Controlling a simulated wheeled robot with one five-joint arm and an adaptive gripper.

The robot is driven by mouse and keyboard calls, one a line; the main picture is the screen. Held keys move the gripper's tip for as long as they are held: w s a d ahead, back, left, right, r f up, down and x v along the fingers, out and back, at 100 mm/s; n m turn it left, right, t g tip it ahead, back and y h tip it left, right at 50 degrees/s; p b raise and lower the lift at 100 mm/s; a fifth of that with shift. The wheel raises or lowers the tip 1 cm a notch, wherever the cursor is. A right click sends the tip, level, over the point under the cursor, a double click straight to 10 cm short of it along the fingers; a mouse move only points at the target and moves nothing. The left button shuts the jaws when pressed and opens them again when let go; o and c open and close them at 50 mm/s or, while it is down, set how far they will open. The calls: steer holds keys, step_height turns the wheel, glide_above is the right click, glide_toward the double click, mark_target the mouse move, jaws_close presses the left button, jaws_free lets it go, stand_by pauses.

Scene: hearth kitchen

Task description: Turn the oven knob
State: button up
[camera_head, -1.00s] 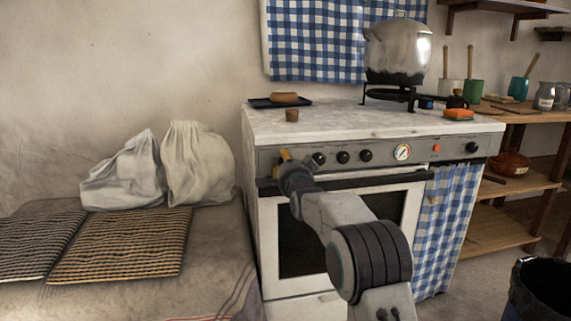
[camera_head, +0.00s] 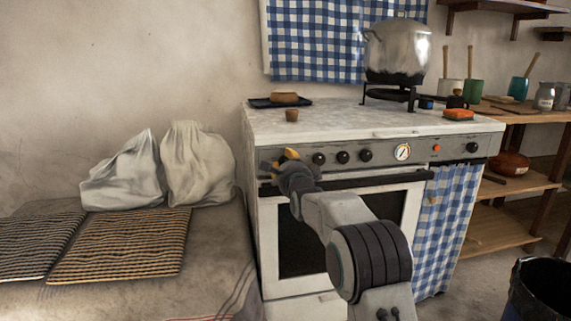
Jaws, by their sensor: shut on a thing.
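The white oven (camera_head: 349,240) stands in the middle, with a grey control panel along its upper front. Three black knobs (camera_head: 343,157) show on the left half of the panel, and another black knob (camera_head: 472,148) is at its right end. My gripper (camera_head: 283,163) is at the panel's left end, left of the three knobs. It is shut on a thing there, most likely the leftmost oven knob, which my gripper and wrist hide. A yellow part shows at the gripper's top.
A large pot (camera_head: 397,52) stands on a black burner on the stove top. A small cork-like piece (camera_head: 292,115) sits near the top's front left edge. The oven door handle (camera_head: 385,180) runs just below the panel. White sacks (camera_head: 197,165) lie on the bench at left.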

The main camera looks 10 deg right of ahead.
steer(key=shift+r, duration=0.15)
steer(key=o, duration=1.2)
steer(key=shift+s, duration=0.1)
steer(key=s, duration=1.1)
steer(key=shift+s, duration=0.35)
